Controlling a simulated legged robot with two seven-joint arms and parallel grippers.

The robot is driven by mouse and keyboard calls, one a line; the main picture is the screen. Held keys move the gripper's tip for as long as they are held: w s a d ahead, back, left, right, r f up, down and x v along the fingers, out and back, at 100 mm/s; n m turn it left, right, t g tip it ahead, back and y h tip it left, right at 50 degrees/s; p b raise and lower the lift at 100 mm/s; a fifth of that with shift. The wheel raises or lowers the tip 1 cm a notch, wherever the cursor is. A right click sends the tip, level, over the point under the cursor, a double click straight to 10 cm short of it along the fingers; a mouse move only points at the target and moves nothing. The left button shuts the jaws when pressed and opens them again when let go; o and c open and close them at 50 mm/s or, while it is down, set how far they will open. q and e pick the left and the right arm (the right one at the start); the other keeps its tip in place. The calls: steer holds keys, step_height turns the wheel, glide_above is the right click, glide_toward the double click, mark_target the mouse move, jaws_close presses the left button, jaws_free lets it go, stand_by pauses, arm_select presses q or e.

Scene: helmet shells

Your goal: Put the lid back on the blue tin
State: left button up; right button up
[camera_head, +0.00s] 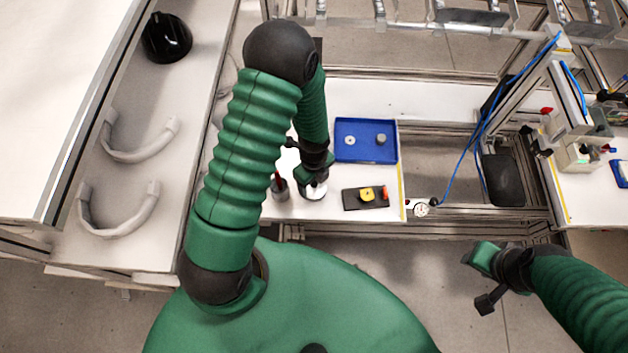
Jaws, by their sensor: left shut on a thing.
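My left gripper (314,182) reaches down to the white worktop and is shut on a small, pale round thing (315,193). The fingers partly hide this thing, and I cannot tell for sure that it is the lid. A shallow blue rectangular tray (346,126) lies just beyond and to the right of the gripper. In it are a white disc with a dark centre (350,140) and a grey round piece (381,139). I cannot make out a separate blue tin. My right gripper (478,279) hangs apart at the lower right, over the floor, holding nothing visible.
A dark plate (351,201) carries a yellow piece (367,194) and an orange piece (385,192). Grey curved handles (125,215) lie on the left bench. A metal frame borders the worktop's right.

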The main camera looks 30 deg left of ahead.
arm_select(q)
steer(key=o, duration=1.5)
steer(key=shift+o, duration=1)
step_height(320, 180, up, 7)
steer(key=p, duration=0.6)
steer(key=shift+r, duration=0.1)
jaws_close()
